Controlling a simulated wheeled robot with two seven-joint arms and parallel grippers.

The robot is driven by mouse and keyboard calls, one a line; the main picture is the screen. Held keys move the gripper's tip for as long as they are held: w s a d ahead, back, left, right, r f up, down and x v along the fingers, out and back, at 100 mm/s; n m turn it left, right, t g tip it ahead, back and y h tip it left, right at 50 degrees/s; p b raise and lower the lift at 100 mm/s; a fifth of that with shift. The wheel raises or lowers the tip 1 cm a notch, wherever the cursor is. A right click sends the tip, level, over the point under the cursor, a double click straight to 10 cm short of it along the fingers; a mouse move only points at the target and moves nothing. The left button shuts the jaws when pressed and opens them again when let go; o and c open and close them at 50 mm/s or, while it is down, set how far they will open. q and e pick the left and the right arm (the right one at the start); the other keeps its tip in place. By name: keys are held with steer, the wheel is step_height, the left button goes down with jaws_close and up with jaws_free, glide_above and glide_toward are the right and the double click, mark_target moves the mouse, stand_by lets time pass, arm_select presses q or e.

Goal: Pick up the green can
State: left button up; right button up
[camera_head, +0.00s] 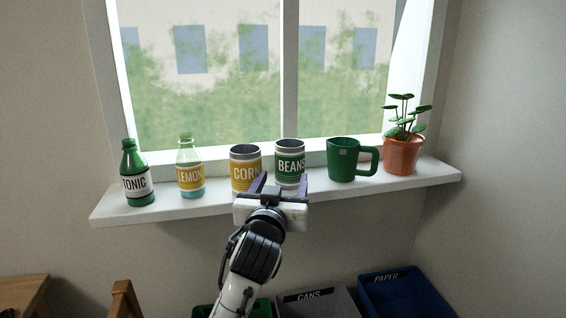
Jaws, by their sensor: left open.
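The green can (290,167) with a "BEANS" label stands upright on the white window sill. My left gripper (279,180) is open in front of the sill, at the lower front of the green can and the yellow can labelled "CORN" (245,165). Its fingers point toward the window and overlap the lower parts of both cans in the picture. Whether a finger touches either can I cannot tell. My right gripper is not in view.
On the window sill (220,207) stand a green "TONIC" bottle (136,178) and a "LEMON" bottle (189,170) at left, and a green mug (343,160) and potted plant (402,150) at right. Below are a grey "CANS" bin (315,302) and a blue "PAPER" bin (402,295).

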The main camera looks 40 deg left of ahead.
mark_target(290, 165)
arm_select(q)
steer(key=x, duration=0.9)
steer(key=shift+w+f+p, duration=0.1)
steer(key=shift+w+p, duration=0.15)
steer(key=shift+p, duration=0.1)
steer(key=c, duration=0.8)
step_height(290, 165, up, 10)
steer(key=shift+r+p, duration=0.1)
steer(key=shift+p, duration=0.25)
